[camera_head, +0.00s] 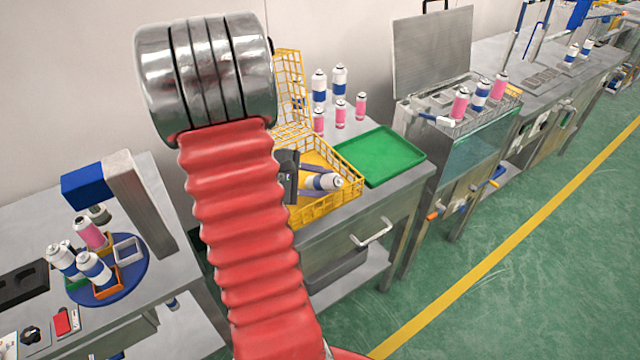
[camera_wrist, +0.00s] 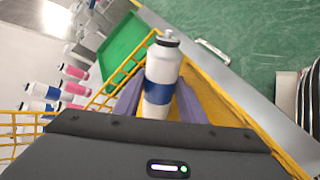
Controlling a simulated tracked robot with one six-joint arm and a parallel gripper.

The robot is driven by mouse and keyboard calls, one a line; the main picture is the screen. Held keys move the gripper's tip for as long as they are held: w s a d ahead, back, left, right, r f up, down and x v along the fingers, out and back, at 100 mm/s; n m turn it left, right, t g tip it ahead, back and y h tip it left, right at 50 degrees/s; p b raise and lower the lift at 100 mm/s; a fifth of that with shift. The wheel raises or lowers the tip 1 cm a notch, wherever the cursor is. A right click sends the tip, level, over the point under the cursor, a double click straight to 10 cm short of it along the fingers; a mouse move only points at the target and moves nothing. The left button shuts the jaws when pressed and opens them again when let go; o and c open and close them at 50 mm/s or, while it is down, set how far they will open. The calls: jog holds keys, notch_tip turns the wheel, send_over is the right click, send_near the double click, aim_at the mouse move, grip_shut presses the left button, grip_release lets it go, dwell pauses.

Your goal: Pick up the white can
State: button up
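The white can (camera_wrist: 163,75) with a blue band and grey cap lies tilted in the yellow wire basket, between the two purple-grey fingers of my gripper (camera_wrist: 160,92). In the head view, the can (camera_head: 325,182) shows at the basket's right part. My gripper (camera_head: 303,181) reaches in from the left, its dark body partly hidden behind my red arm. The fingers stand close along both sides of the can. I cannot tell whether they press on it. The can's lower end is hidden behind the gripper body in the wrist view.
The yellow basket (camera_head: 334,204) has wire walls around the can. A green tray (camera_head: 380,157) lies to its right, empty. Several white and pink cans (camera_head: 340,80) stand behind. A blue turntable (camera_head: 124,284) with cans is at left. The green floor (camera_head: 520,270) is clear.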

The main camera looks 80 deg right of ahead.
aim_at(323, 175)
jog(key=c, duration=0.8)
notch_tip(323, 175, up, 10)
jog(key=shift+r, duration=0.1)
dwell(0.3)
dwell(0.4)
